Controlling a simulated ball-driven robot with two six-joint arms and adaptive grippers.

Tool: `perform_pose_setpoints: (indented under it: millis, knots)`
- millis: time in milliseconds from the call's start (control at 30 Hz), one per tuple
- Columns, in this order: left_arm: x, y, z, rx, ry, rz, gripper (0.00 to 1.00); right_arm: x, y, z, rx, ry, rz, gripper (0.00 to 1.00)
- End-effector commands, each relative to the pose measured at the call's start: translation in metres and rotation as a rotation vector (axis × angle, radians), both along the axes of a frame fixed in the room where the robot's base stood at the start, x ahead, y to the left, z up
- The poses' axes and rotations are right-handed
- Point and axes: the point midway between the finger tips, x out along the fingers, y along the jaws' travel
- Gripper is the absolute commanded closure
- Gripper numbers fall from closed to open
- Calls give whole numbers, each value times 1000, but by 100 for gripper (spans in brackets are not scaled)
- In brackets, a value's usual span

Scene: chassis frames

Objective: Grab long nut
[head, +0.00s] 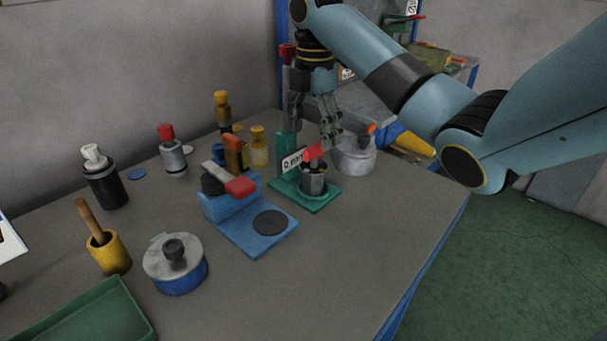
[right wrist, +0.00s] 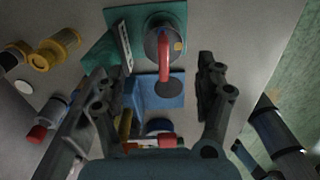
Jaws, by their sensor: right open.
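I cannot make out a thing that is clearly a long nut. My right gripper (head: 330,132) is open and empty, pointing down above the back of a green stand (head: 322,206). On the stand sits a grey metal cylinder (head: 313,184) with a red lever on top. In the right wrist view my right gripper (right wrist: 158,72) has its fingers wide apart. There the cylinder (right wrist: 156,42) and its red lever (right wrist: 164,60) show between and beyond the fingers. Whether the fingers touch anything is not visible, but no contact shows. My left gripper is not in view.
A blue fixture (head: 257,236) with a red-ended lever stands left of the green stand. A lidded metal pot (head: 355,157) is close behind right. Several bottles, a yellow cup (head: 110,254) and a green tray (head: 92,318) stand left. The front right tabletop (head: 375,240) is clear.

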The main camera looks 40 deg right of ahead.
Motion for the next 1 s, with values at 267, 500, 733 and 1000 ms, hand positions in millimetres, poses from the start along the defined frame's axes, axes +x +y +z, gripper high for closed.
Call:
perform_pose_setpoints:
  millis: [267, 500, 733, 1000]
  knots:
    - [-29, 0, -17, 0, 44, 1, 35, -1, 0, -44, 1, 4, -1, 28]
    - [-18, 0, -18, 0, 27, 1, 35, -2, 1, -76, 1, 4, -1, 28]
    - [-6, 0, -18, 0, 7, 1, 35, -1, 0, -102, -1, 2, -1, 28]
    - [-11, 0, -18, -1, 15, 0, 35, -1, 0, -103, -1, 1, -1, 34]
